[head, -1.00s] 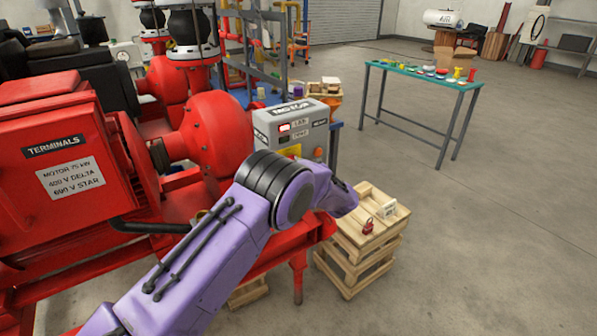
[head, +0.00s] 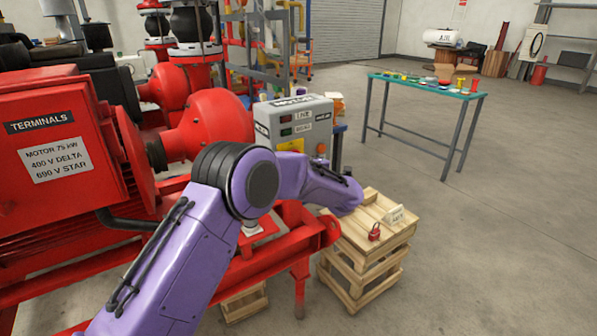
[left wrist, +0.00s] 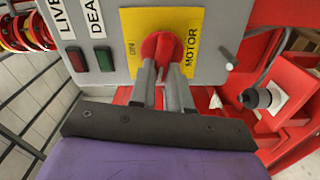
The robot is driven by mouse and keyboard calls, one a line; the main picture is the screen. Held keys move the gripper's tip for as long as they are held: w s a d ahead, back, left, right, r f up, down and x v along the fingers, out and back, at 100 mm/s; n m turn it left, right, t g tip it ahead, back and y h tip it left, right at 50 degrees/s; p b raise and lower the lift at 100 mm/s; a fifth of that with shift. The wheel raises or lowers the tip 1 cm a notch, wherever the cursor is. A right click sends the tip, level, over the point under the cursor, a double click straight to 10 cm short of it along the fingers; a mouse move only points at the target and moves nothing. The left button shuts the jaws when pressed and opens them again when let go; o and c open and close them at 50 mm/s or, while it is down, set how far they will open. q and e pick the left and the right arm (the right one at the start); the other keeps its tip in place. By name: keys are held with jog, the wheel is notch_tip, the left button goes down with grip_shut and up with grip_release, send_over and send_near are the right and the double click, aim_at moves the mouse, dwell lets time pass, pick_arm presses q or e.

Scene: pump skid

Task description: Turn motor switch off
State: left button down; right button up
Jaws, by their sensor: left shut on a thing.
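The grey motor switch box (head: 300,112) stands beyond my left arm in the head view. It has a LIVE lamp (head: 286,118) and a DEAD lamp (head: 286,132). The LIVE lamp looks dark red and the lower one greenish. In the left wrist view, a red rotary switch (left wrist: 158,46) sits on a yellow plate (left wrist: 186,20) marked ON and MOTOR. My left gripper (left wrist: 160,72) is shut on the red switch, a finger on each side. The switch's exact angle is hard to tell. In the head view the arm hides the gripper and switch. My right gripper is not in view.
A wooden crate (head: 345,240) with a red padlock (head: 374,232) and a small tag (head: 395,216) on top stands right of my arm. The red motor (head: 50,160) is at the left. A green-topped table (head: 425,84) stands farther back, with open floor at the right.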

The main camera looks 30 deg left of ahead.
pick_arm(q)
jog(key=shift+f+n+b, duration=0.25)
jog(key=shift+n+b, duration=0.75)
jog(key=shift+n, duration=0.2)
jog(key=c, duration=1.1)
grip_release()
jog(key=b+v, duration=0.1)
jog(key=v, duration=0.9)
jog(key=shift+s+d, duration=0.15)
jog(key=shift+d, duration=0.1)
